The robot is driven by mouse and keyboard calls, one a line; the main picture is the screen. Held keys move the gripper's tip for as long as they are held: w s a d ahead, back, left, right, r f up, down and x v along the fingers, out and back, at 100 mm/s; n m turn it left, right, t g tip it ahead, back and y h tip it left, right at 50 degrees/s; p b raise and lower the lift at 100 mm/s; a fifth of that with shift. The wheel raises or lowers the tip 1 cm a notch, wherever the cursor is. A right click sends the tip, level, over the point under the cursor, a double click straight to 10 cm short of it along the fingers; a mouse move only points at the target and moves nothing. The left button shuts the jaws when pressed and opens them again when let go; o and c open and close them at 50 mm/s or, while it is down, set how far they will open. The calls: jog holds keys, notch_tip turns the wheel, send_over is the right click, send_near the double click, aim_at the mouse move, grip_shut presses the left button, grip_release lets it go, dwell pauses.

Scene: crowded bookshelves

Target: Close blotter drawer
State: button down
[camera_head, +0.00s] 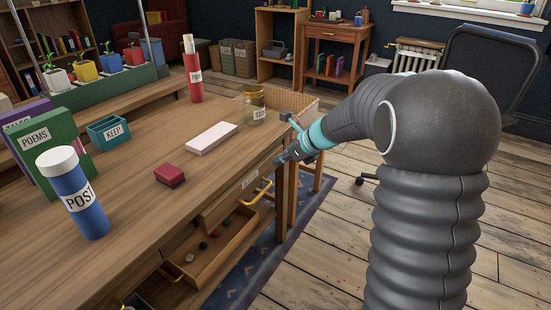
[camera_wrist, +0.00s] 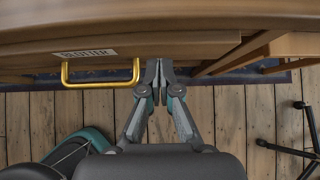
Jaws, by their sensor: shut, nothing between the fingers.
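The blotter drawer (camera_wrist: 190,46) has a wooden front, a white BLOTTER label and a yellow handle (camera_wrist: 100,73) in the wrist view. In the head view its labelled front (camera_head: 250,179) is below the desk's right edge, with the handle sticking out. I cannot tell how far its front stands out from the desk. My gripper (camera_wrist: 158,68) is shut and empty, with its tips at the drawer front, right of the handle. I cannot tell whether they touch it. In the head view my gripper (camera_head: 281,160) is by the desk's far right corner.
Another drawer (camera_head: 232,242) is open below, with several small dark and red items inside. The desk (camera_head: 130,225) carries a blue tube, books, a red box, a pale block and a jar. A chair (camera_head: 497,75) stands behind my arm. Wooden floor (camera_head: 325,240) is free on the right.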

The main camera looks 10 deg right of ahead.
jog(key=d+f+v, duration=0.1)
jog(key=v, duration=0.9)
jog(key=shift+s+r+p, duration=0.15)
jog(key=shift+s+p, duration=0.2)
jog(key=c, duration=1.9)
grip_release()
jog(key=shift+s+d+r, duration=0.15)
jog(key=shift+d+r, duration=0.05)
jog(key=o, duration=0.5)
jog(key=shift+s+d, duration=0.1)
jog(key=shift+d, duration=0.15)
jog(key=shift+c, duration=0.2)
jog(key=shift+o, duration=1.2)
jog(key=d+f+b, duration=0.1)
jog(key=s+d+f+b, duration=0.1)
jog(key=f, duration=0.1)
jog(key=shift+m, duration=0.4)
jog(key=m+t+y+b, duration=0.3)
jog(key=m+t+y, duration=0.15)
jog(key=m, duration=1.25)
send_near(260, 193)
jog(key=shift+g+y, duration=0.25)
jog(key=shift+y, duration=0.1)
jog(key=x, duration=0.3)
jog(key=b+x, duration=0.1)
jog(key=x, duration=0.6)
jog(key=shift+w+d+f, duration=0.2)
jog(key=shift+f, duration=0.2)
